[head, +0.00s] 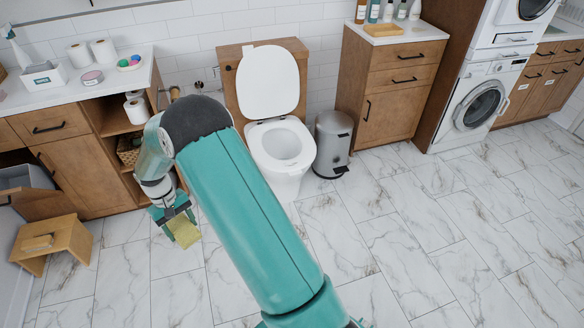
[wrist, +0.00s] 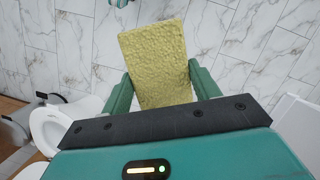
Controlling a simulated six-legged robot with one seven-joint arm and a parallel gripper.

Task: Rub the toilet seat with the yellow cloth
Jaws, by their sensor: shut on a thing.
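The toilet (head: 283,150) stands against the tiled back wall, left of the middle in the head view. Its lid (head: 268,82) is raised and the white seat (head: 262,146) lies flat around the bowl. My gripper (head: 180,222) hangs over the floor, left of the toilet and apart from it. It is shut on the yellow cloth (head: 184,231). The wrist view shows the cloth (wrist: 157,62) as a textured yellow rectangle between the two fingers (wrist: 161,85). The toilet seat (wrist: 38,128) also shows at the left edge of the wrist view.
A wooden step stool (head: 55,242) stands at the left. A counter (head: 75,95) with toilet rolls is left of the toilet. A grey pedal bin (head: 333,143) stands close to the toilet's right. The marble floor (head: 430,240) at the right is clear.

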